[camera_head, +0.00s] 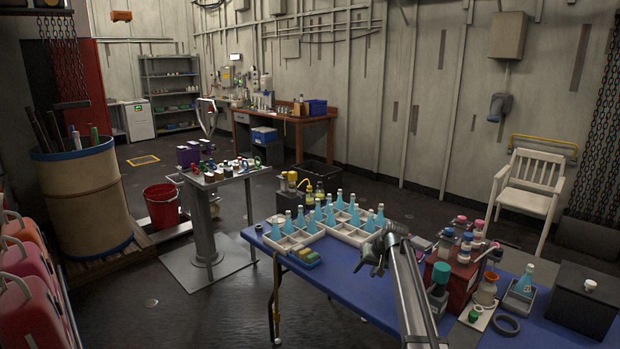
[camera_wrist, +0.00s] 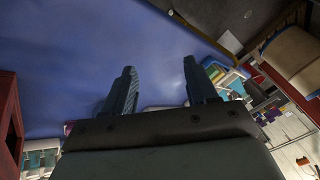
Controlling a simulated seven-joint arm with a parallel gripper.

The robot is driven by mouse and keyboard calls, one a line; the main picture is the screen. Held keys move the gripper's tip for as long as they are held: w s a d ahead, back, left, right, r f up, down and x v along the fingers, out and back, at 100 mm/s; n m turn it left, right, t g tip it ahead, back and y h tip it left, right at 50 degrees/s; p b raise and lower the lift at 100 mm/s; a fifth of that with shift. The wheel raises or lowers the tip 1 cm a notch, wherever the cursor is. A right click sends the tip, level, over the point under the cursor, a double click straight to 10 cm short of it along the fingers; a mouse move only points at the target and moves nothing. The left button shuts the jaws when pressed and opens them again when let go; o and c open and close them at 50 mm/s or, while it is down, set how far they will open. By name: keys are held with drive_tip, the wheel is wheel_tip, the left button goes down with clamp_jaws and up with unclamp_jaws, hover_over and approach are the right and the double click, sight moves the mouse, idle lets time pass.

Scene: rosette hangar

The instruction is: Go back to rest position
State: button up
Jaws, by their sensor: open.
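My gripper (camera_head: 372,257) is above the blue table (camera_head: 345,283), just right of the white divided tray, in the head view. In the wrist view my gripper (camera_wrist: 160,88) shows two dark fingers set well apart, with nothing between them but the blue table surface (camera_wrist: 110,50) beyond. My arm reaches in from the lower edge of the head view. The fingertips are small and partly hidden by the wrist in the head view.
The white tray (camera_head: 349,233) holds several blue-filled flasks. A red box (camera_head: 462,277) with bottles stands right of my arm. A flask (camera_head: 525,281), an orange-brown jar (camera_head: 486,289) and a black box (camera_head: 583,298) are further right.

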drive_tip(key=s+a+f+g, duration=0.1)
drive_tip(key=s+a+f, duration=0.3)
drive_tip(key=f, duration=0.4)
drive_tip(key=s+a+f+m+g, duration=0.1)
drive_tip(key=s+a+f, duration=0.35)
drive_tip(key=f, duration=0.25)
drive_tip(key=s+a+f+g, duration=0.1)
drive_tip(key=s+a+f, duration=0.35)
drive_tip(key=f, duration=0.35)
drive_tip(key=s+a+f+m+g, duration=0.1)
drive_tip(key=s+a+f+g, duration=0.2)
drive_tip(key=s+f, duration=1.05)
drive_tip(key=s+d+f+g+h, duration=0.1)
drive_tip(key=s+d, duration=0.3)
drive_tip(key=s, duration=0.9)
drive_tip(key=s+d+f+n+g+h, duration=0.1)
drive_tip(key=s+d, duration=0.4)
drive_tip(key=s, duration=0.7)
drive_tip(key=s+d+f+n+g+h, duration=0.1)
drive_tip(key=s+d+f, duration=0.4)
drive_tip(key=s, duration=0.8)
drive_tip(key=shift+s+g+h, duration=0.3)
drive_tip(key=shift+s+g, duration=0.05)
drive_tip(key=shift+g, duration=0.55)
drive_tip(key=shift+w+f, duration=0.1)
drive_tip(key=shift+c, duration=0.2)
